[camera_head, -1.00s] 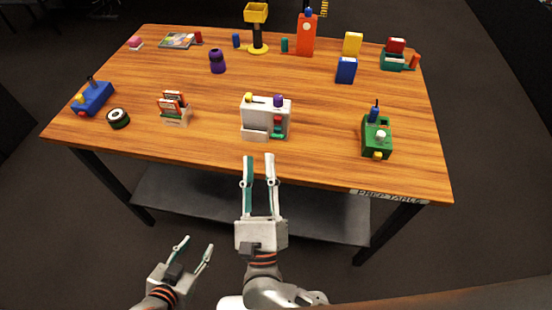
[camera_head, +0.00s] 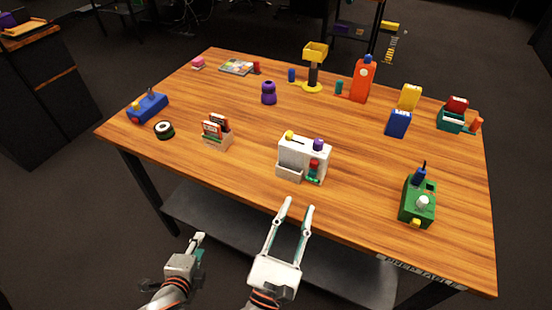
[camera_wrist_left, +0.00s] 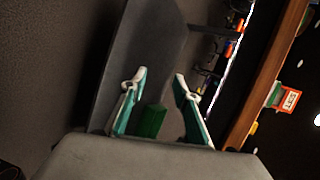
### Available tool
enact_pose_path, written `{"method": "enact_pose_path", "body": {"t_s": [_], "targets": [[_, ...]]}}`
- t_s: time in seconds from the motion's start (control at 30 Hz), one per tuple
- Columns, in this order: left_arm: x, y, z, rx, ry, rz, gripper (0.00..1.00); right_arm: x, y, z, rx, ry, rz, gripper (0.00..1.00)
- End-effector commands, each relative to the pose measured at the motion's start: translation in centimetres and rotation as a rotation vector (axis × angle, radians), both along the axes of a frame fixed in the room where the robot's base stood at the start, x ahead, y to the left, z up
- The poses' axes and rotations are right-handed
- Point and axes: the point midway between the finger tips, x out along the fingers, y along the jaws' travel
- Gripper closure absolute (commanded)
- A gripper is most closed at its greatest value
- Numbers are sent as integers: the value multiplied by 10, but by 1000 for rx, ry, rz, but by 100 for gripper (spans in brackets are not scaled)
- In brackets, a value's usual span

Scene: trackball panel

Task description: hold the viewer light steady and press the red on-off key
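A white box-shaped device (camera_head: 303,160), which I take for the viewer light, stands upright near the table's front edge. It has a yellow knob (camera_head: 289,135) and a purple knob (camera_head: 318,144) on top. A small red part (camera_head: 314,164) sits above a green part at its right; I cannot tell whether it is the on-off key. My right gripper (camera_head: 294,206) is open and empty, in front of the table edge and short of the device. My left gripper (camera_head: 197,243) is lower left, off the table; its fingers stand apart in the left wrist view (camera_wrist_left: 160,78).
A holder with red-framed cards (camera_head: 216,133) and a black-and-white roll (camera_head: 164,130) stand left of the device. A green box with a blue stick (camera_head: 417,202) stands right. A dark shelf (camera_head: 230,225) lies below the wooden tabletop (camera_head: 350,205). Bare wood surrounds the device.

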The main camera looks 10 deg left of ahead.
Motion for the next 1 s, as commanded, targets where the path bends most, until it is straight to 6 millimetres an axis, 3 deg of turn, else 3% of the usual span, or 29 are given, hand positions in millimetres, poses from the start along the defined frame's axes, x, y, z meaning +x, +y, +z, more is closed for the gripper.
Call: {"method": "enact_pose_path", "body": {"t_s": [0.2, 0.37, 0.57, 0.7, 0.77, 0.87, 1.0], "targets": [[41, 30, 58, 646, -9, -188, 69, 0, 0, 0, -1, 0, 0, 72], [72, 23, 117, 1031, -26, -286, 69, 0, 0, 0, -1, 0, 0, 72], [104, -16, 202, 1420, -78, -374, 69, 0, 0, 0, -1, 0, 0, 72], [120, -53, 264, 1668, -134, -414, 69, 0, 0, 0, -1, 0, 0, 72], [125, -75, 285, 1743, -188, -444, 69, 0, 0, 0, -1, 0, 0, 72], [132, -120, 296, 1744, -339, -546, 69, 0, 0, 0, -1, 0, 0, 72], [131, -170, 284, 1589, -527, -695, 69, 0, 0, 0, -1, 0, 0, 72]]}}
